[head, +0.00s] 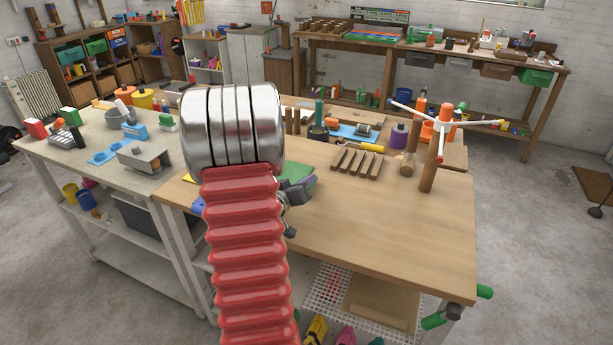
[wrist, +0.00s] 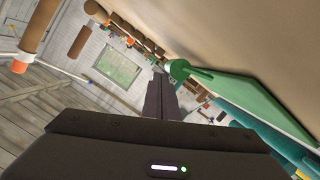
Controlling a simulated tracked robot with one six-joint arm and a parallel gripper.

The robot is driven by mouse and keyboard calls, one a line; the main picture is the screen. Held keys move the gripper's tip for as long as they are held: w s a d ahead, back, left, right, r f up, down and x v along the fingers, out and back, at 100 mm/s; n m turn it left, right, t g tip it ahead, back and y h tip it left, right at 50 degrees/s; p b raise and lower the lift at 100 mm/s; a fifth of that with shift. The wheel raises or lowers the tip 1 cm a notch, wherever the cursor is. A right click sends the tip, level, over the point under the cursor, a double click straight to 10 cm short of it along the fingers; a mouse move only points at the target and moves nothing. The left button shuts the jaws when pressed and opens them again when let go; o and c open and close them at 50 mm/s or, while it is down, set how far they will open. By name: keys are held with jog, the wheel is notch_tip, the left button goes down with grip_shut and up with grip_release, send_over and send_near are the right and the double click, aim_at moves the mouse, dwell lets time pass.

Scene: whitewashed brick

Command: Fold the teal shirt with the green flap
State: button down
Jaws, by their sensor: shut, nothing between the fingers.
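In the wrist view my gripper (wrist: 160,97) is shut and empty, its dark fingers pressed together at the picture's middle. The green flap (wrist: 250,95) is a flat panel just right of the fingers, with a rounded green end close to their tips. I cannot tell whether they touch. Teal material (wrist: 287,146), which looks like the shirt, runs along the lower right beneath the flap. In the head view my red arm hides most of this; a bit of green (head: 297,170) shows right of it on the wooden table. The shirt's shape and folds are hidden there.
The wooden tabletop (head: 380,220) is clear to the right of my arm. Slotted wooden blocks (head: 357,162), a yellow-handled tool (head: 368,147) and a post with several coloured arms (head: 437,130) stand farther back. A cluttered grey bench (head: 85,150) adjoins on the left.

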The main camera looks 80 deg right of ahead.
jog(key=shift+s+r, duration=0.1)
jog(key=shift+r, duration=0.05)
jog(key=shift+r, duration=0.45)
jog(key=r, duration=0.2)
jog(key=shift+s+a+r, duration=0.1)
jog(key=shift+s+r, duration=0.25)
jog(key=shift+r, duration=0.05)
jog(key=a+r, duration=0.2)
jog(key=a, duration=0.7)
jog(key=shift+w+a, duration=0.35)
jog(key=shift+w, duration=0.05)
